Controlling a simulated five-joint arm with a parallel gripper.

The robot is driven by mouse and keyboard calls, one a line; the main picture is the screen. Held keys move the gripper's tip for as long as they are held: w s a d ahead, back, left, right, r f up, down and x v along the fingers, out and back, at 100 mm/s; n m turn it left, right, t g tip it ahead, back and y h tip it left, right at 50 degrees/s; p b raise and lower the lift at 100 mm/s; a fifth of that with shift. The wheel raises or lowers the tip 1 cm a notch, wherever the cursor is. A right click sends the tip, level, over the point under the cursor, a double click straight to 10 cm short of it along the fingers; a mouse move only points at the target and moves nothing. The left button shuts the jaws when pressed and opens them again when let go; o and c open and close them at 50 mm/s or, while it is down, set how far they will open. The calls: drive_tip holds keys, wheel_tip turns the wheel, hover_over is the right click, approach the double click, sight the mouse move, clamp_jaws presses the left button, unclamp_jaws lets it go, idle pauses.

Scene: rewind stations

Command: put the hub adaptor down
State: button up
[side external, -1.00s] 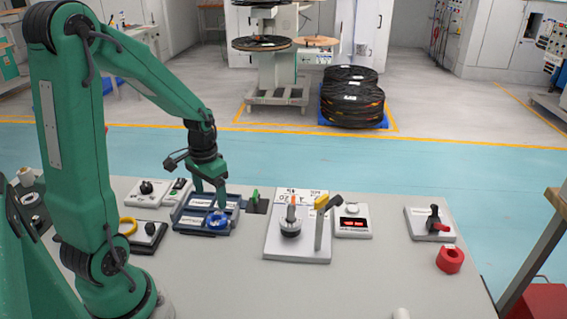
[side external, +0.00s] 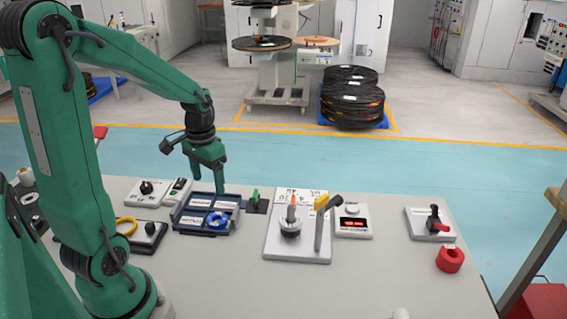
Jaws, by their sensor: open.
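The hub adaptor, seen as a blue ring (side external: 217,220), lies in the front right compartment of the dark blue sectioned tray (side external: 176,226). My gripper (side external: 208,180) is open and empty. It hangs above the back of the tray, clear of the blue ring. A small white label shows in each of several tray compartments.
A white station with a spindle (side external: 290,222) and a yellow-topped lever (side external: 320,220) stands right of the tray. A small green part (side external: 255,196) sits between them. The front middle is clear.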

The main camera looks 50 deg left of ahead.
drive_tip(key=s+d+r+m+t, duration=0.1)
drive_tip(key=s+d+r+t, duration=0.1)
drive_tip(key=d+r, duration=0.3)
drive_tip(key=s+d+r+m+t, duration=0.1)
drive_tip(key=s+d+r+t, duration=0.2)
drive_tip(key=d+r, duration=0.3)
drive_tip(key=d, duration=0.4)
drive_tip(key=shift+s+d+r+t, duration=0.15)
drive_tip(key=shift+s+r+t, duration=0.15)
drive_tip(key=shift+s, duration=0.1)
